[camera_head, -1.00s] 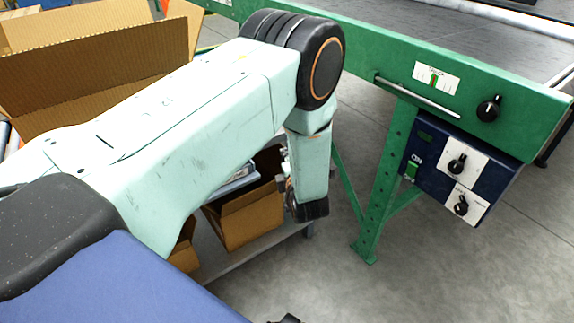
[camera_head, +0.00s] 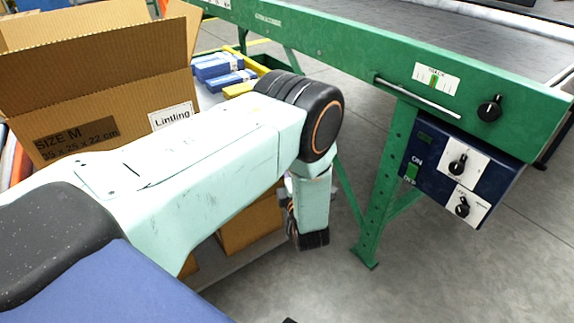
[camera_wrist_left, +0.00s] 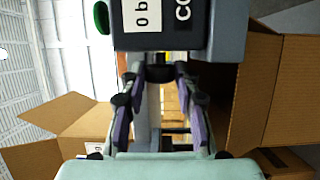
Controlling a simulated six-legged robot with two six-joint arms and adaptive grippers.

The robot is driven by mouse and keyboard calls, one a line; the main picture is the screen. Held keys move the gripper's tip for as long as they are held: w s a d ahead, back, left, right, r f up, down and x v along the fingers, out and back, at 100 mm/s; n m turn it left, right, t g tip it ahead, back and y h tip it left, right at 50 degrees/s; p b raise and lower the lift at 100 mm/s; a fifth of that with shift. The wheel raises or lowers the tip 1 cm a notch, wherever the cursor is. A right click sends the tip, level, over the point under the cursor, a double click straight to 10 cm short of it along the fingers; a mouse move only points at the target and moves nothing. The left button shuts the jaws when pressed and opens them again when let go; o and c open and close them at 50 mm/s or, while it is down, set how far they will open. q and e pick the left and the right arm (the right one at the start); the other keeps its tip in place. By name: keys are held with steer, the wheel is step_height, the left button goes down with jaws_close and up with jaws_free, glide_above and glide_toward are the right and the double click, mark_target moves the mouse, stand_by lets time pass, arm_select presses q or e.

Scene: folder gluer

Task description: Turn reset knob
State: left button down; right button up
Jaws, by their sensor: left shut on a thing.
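A dark blue control panel (camera_head: 432,160) hangs under the green machine frame at the right of the head view. It carries an upper black knob (camera_head: 457,164) and a lower black knob (camera_head: 462,207), each on a white plate. Another black knob (camera_head: 490,108) sits on the green beam above. The small lettering does not show which is the reset knob. My right gripper is not in view.
An open cardboard box (camera_head: 95,95) stands at the left, with blue packs (camera_head: 222,72) beyond it. Another cardboard box (camera_head: 250,222) is low behind my left arm. A green leg (camera_head: 385,185) stands left of the panel. The floor before the panel is clear.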

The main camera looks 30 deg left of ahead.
arm_select(q)
steer(key=c, duration=1.3)
jaws_free()
steer(key=v, duration=1.2)
